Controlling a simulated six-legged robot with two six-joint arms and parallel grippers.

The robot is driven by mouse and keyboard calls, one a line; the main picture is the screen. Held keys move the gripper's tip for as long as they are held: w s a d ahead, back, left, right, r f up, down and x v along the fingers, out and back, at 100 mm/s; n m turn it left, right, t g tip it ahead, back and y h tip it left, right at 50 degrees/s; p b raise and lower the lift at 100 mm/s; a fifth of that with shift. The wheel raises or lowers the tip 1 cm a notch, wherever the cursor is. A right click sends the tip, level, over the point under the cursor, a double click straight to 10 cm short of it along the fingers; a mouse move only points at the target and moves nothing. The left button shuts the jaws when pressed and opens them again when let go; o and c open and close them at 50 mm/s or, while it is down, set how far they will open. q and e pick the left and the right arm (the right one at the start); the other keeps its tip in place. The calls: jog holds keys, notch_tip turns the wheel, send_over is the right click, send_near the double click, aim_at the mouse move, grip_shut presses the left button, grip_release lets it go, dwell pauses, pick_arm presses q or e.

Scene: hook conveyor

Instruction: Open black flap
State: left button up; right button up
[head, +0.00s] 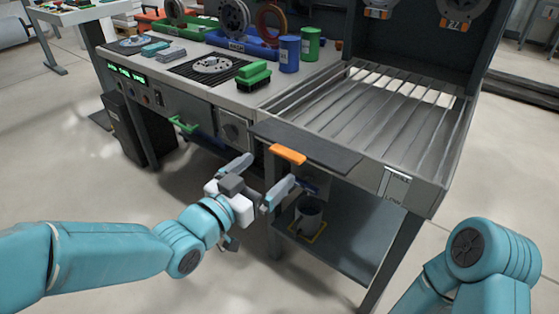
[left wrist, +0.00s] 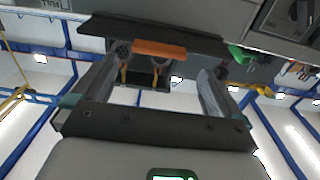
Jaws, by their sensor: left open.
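The black flap (head: 335,152) is a flat dark panel along the front edge of the slatted bay, lying about level. An orange handle (head: 288,154) sits on its front edge, near its left part. In the left wrist view the flap (left wrist: 105,30) crosses the top, with the orange handle (left wrist: 160,49) below it. My left gripper (head: 266,172) is open and empty, just in front of and below the handle, with its fingers spread to either side. The handle shows between the fingers (left wrist: 162,66) in the left wrist view; contact cannot be told. My right gripper is out of view.
A slatted metal bay (head: 375,105) lies behind the flap. A green handle (head: 184,125) sticks out from the bench front at left. A grey mug (head: 308,214) stands on the lower shelf (head: 350,240). A green brush-like block (head: 254,75) lies on the bench. Floor in front is clear.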

aim_at(281, 152)
pick_arm(q)
jog(key=x, duration=0.5)
jog(key=shift+w+d, duration=0.25)
jog(key=shift+w, duration=0.05)
jog(key=c, duration=1.3)
notch_tip(281, 152, up, 2)
jog(key=g+y+p, duration=0.1)
jog(key=p, duration=0.3)
jog(key=shift+w+d+r, duration=0.1)
jog(key=shift+g, duration=0.3)
